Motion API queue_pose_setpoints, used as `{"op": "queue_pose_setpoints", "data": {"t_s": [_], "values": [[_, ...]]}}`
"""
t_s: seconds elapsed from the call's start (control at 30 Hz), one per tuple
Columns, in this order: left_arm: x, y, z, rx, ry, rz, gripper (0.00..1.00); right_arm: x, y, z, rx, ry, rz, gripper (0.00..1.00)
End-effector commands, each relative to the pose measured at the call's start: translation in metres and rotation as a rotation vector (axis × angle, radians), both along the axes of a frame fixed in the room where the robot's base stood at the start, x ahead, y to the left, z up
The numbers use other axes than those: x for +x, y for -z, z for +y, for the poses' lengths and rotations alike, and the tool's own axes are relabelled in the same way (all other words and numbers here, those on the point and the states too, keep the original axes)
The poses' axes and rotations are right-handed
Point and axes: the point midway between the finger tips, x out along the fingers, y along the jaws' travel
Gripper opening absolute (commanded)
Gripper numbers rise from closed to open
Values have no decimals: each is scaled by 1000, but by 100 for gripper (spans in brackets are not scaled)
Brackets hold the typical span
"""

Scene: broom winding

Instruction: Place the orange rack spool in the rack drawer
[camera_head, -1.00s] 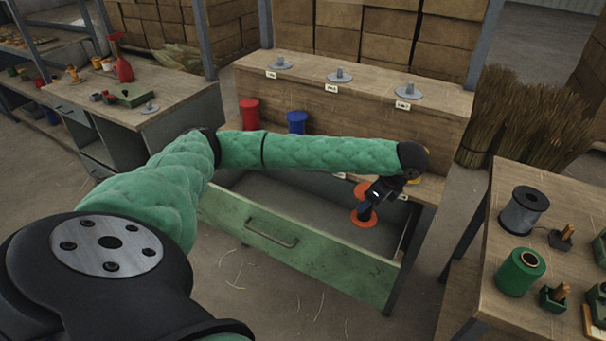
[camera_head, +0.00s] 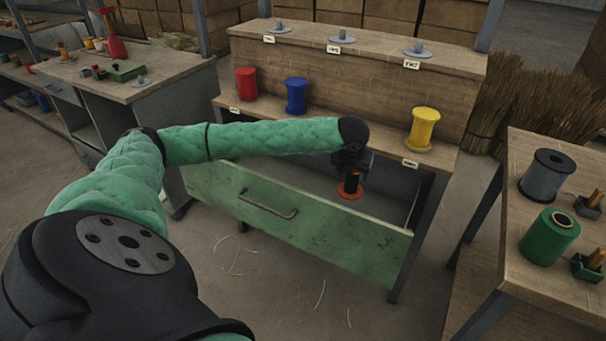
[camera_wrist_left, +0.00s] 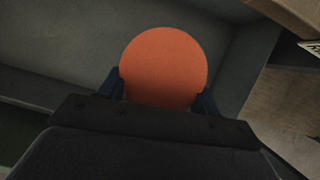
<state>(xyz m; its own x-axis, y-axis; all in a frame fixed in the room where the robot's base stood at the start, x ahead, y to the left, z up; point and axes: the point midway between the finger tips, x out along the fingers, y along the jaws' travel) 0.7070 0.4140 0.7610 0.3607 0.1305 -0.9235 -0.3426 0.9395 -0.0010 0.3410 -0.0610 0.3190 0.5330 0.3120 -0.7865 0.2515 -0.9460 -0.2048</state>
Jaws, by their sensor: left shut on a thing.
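The orange rack spool (camera_head: 350,189) is at the end of my left arm, over the open green drawer (camera_head: 300,225) of the rack. My left gripper (camera_head: 351,170) is shut on it, and the arm partly hides the spool's upper part. In the left wrist view the spool's round orange end (camera_wrist_left: 163,68) fills the space between the two dark fingers, with the grey drawer inside behind it. I cannot tell whether the spool touches the drawer floor. My right gripper is not in view.
Red (camera_head: 246,84), blue (camera_head: 296,95) and yellow (camera_head: 423,128) spools stand on the rack's shelf above the drawer. A side table at right holds a grey spool (camera_head: 547,175) and a green spool (camera_head: 549,236). Another workbench (camera_head: 150,95) stands at left.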

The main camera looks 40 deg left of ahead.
Motion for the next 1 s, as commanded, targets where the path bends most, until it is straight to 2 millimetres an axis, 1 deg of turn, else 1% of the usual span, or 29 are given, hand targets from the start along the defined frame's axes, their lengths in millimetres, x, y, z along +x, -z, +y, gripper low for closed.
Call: {"op": "queue_pose_setpoints", "data": {"t_s": [0.03, 0.1, 0.2, 0.27, 0.37, 0.8, 0.9, 1.0], "values": [[0, 10, 4, 1, 29, 1, 40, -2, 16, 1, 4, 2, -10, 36], [1, 13, 7, 1, 66, 0, 40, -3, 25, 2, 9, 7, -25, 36], [2, 16, 9, 1, 100, 1, 40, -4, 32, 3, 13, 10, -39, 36], [2, 17, 12, 1, 109, 1, 40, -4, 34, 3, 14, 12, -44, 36], [1, 24, 24, 2, 114, 3, 40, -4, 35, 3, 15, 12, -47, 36], [-9, 72, 102, 2, 111, 3, 40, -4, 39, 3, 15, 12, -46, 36], [-10, 80, 115, 2, 113, 3, 40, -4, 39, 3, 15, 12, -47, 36], [-11, 84, 122, 1, 113, 1, 40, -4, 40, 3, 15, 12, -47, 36]]}}
